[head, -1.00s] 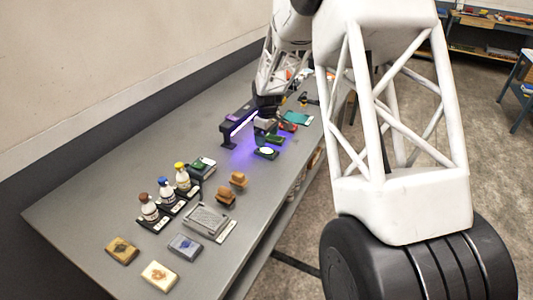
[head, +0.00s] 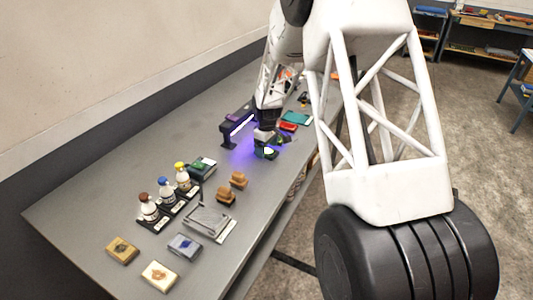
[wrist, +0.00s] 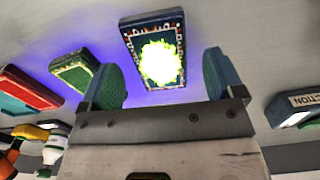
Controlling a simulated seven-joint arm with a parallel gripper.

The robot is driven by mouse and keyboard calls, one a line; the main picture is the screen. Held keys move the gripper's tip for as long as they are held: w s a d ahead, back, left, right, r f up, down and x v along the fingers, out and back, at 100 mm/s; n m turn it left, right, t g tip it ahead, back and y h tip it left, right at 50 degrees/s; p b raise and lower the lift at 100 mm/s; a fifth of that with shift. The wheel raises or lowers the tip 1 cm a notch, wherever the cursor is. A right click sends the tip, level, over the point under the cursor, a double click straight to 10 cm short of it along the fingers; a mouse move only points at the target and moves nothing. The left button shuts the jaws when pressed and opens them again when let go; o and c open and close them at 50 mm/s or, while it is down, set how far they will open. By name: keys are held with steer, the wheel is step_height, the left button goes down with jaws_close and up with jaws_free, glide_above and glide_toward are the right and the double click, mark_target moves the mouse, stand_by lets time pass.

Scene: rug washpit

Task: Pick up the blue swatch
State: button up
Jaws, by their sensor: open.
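A dark blue swatch with a patterned border and a bright yellow-green glowing spot (wrist: 140,41) lies ahead of my gripper in the wrist view. In the head view it lies under the purple light, and its near part (head: 268,155) shows below my gripper (head: 265,141). In the wrist view my gripper (wrist: 162,68) is open and empty. Its two teal fingers stand at the left and right of the swatch in the picture; I see no contact. A paler blue-grey block (head: 185,246) with an emblem lies at the front of the table, far from my gripper.
A green swatch (wrist: 74,72) and a red-edged swatch (wrist: 28,92) lie left of my fingers. A black lamp (head: 229,133) stands close beside my gripper. Several bottles (head: 166,191), a grey tray (head: 232,227) and brown blocks (head: 238,180) stand nearer the front.

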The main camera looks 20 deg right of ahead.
steer(key=shift+f, duration=0.6)
steer(key=c, duration=1)
steer(key=shift+r, duration=0.15)
steer(key=shift+r, duration=0.8)
steer(key=shift+s+r, duration=0.15)
steer(key=shift+r, duration=0.8)
steer(key=s, duration=0.5)
steer(key=s+a, duration=0.1)
steer(key=s, duration=0.4)
steer(key=s+r, duration=0.1)
steer(key=s, duration=0.4)
steer(key=shift+s+a+r, duration=0.1)
steer(key=shift+s+a, duration=0.2)
steer(key=shift+a, duration=0.1)
